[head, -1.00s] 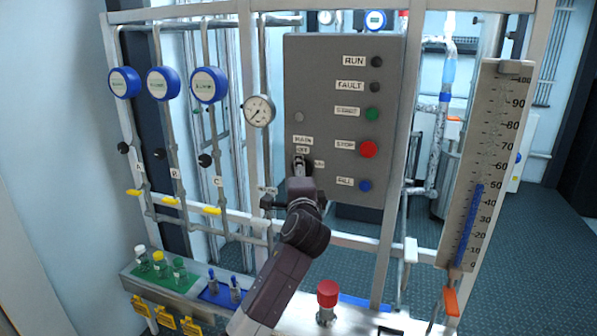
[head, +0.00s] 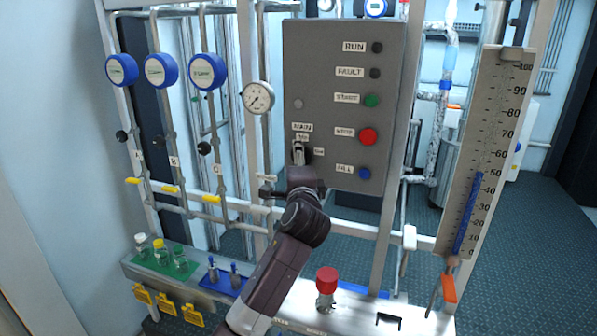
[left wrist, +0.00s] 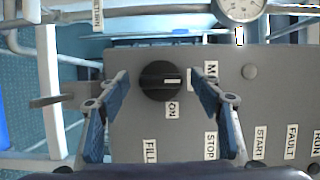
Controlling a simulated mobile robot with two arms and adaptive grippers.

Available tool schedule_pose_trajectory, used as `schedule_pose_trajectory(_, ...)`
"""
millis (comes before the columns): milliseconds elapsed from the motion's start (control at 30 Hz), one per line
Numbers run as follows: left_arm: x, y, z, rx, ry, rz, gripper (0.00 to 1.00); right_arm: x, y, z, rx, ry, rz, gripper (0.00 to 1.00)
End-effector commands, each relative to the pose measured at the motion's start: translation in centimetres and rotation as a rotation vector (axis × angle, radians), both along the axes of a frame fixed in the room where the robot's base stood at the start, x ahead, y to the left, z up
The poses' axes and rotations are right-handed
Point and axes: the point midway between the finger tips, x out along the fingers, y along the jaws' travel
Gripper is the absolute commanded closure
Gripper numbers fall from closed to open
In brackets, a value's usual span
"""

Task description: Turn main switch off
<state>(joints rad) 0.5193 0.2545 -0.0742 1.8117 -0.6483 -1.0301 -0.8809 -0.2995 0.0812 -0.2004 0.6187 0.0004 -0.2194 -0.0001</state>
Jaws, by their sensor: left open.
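The main switch is a round black knob (left wrist: 160,82) on the grey control panel (left wrist: 130,140). In the left wrist view its white mark points right, toward the MAIN label, which is partly hidden by a finger. My left gripper (left wrist: 161,76) is open, with one blue-padded finger on each side of the knob and a visible gap to each. In the head view the left gripper (head: 301,155) is at the panel below the MAIN label (head: 302,127) and covers most of the knob. My right gripper is not in view.
To the right of the switch are the red stop button (head: 368,137), green start button (head: 371,101) and blue fill button (head: 364,173). A pressure gauge (head: 258,97) is to the left. A red-topped valve (head: 326,283) stands on the bench below, near my arm.

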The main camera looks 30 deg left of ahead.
Motion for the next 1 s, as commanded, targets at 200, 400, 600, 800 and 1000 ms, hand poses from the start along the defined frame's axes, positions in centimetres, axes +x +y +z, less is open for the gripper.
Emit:
schedule_pose_trajectory(200, -3.4, -2.6, 0.0, -0.004, -0.002, -0.003, 0.41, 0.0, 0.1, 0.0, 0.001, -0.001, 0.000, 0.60)
schedule_pose_trajectory(400, -6.7, -4.9, 0.0, -0.005, -0.002, -0.001, 0.41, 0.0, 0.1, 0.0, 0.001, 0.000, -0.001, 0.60)
schedule_pose_trajectory(600, -8.6, -6.2, 0.0, -0.002, 0.000, -0.001, 0.41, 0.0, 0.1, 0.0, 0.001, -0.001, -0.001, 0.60)
schedule_pose_trajectory(800, -9.0, -6.5, 0.1, -0.002, 0.000, 0.001, 0.41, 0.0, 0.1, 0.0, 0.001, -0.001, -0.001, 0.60)
schedule_pose_trajectory(1000, -9.0, -6.4, 0.1, -0.002, -0.001, 0.001, 0.41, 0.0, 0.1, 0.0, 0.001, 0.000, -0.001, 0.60)
